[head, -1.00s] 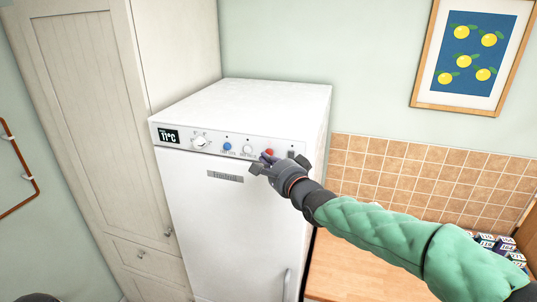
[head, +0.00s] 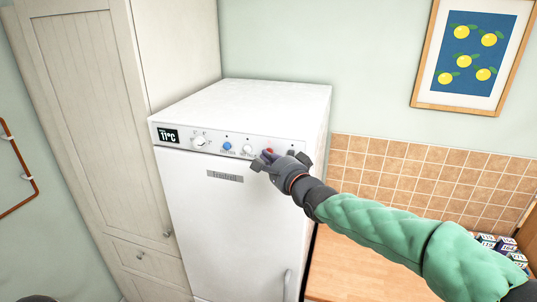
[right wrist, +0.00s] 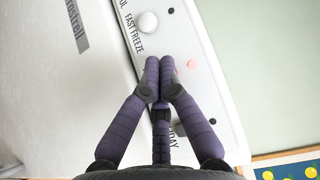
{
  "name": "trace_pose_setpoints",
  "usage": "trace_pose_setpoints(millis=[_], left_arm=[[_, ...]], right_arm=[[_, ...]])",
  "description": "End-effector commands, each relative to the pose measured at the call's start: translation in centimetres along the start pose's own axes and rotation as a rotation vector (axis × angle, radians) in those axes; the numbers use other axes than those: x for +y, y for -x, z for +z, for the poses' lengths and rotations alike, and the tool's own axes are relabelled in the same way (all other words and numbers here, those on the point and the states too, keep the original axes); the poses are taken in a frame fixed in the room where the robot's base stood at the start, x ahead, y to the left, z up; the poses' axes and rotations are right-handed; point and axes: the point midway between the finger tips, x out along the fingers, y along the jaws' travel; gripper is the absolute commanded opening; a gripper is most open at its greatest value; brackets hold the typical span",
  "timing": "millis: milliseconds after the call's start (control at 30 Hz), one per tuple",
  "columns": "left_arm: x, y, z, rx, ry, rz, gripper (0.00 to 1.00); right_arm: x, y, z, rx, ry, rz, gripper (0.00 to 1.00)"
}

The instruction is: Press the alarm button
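The white freezer's control panel (head: 176,145) carries a dial, a blue button, a white button and a red button (head: 269,150), which I take as the alarm button. My right gripper (head: 265,158) is shut and empty, with its fingertips at the red button and partly over it. In the right wrist view the purple fingers (right wrist: 160,62) meet at their tips over the panel. A pinkish round spot (right wrist: 193,64) shows just right of the tips. The button itself appears hidden behind them there. I cannot tell whether the tips touch it.
The white button (right wrist: 148,22) lies close to the fingertips. A tall cupboard (head: 85,130) stands left of the freezer (head: 240,100). A wooden worktop (head: 345,270) with several small boxes (head: 505,246) lies to the right, below tiles. The air before the freezer is clear.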

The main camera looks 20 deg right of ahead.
Motion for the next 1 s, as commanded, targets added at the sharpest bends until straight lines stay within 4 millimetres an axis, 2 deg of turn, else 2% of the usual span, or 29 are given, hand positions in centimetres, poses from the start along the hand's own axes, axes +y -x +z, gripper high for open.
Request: trace_pose_setpoints(millis=[1000], left_arm=[[-0.03,-0.08,0.0,0.0,0.0,0.0,0.0]], right_arm=[[0.07,-0.6,-0.58,0.0,0.0,0.001,0.0]])
